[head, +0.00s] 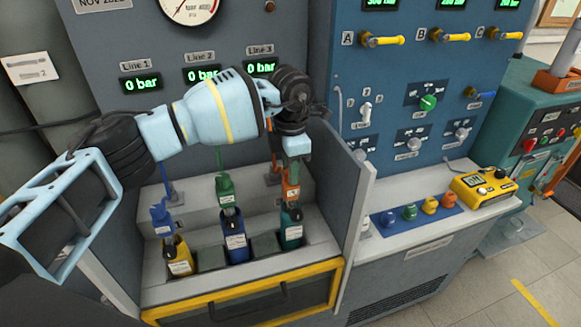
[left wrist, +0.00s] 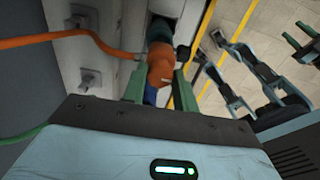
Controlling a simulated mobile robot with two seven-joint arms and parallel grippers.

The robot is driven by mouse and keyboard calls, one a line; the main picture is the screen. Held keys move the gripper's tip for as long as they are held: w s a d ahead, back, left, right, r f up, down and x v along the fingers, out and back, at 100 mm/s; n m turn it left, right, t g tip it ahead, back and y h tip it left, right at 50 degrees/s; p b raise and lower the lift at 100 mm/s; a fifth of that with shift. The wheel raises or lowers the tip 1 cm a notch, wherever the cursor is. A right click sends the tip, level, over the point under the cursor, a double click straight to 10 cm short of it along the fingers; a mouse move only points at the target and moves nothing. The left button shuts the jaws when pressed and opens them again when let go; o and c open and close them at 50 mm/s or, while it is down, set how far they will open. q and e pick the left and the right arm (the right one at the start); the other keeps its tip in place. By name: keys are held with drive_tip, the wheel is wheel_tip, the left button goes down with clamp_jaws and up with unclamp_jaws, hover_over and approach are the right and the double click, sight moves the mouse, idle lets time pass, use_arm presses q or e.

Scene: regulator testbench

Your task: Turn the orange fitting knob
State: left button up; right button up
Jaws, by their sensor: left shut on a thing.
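The orange fitting (head: 292,192) with its knob stands upright on top of a teal bottle (head: 291,232) in the right slot of the cylinder bay. My left gripper (head: 295,160) comes down from above onto the fitting and covers its top in the head view. In the left wrist view the orange fitting (left wrist: 160,66) sits between the two green fingers of my left gripper (left wrist: 160,88), which is shut on it. An orange hose (left wrist: 60,39) runs from it to the left.
A grey side wall (head: 347,205) rises close right of the gripper. The yellow-edged front (head: 240,302) bounds the bay.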

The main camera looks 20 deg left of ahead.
use_arm(q)
drive_tip(key=o, duration=1)
wheel_tip(320, 180, up, 7)
drive_tip(key=shift+f, duration=0.1)
drive_tip(key=shift+r+b, duration=0.3)
drive_tip(key=shift+r, duration=0.2)
use_arm(e)
drive_tip(key=shift+s+a+f, duration=0.1)
drive_tip(key=shift+s+f, duration=0.3)
use_arm(q)
drive_tip(key=shift+f, duration=0.1)
use_arm(e)
drive_tip(key=shift+s, duration=0.1)
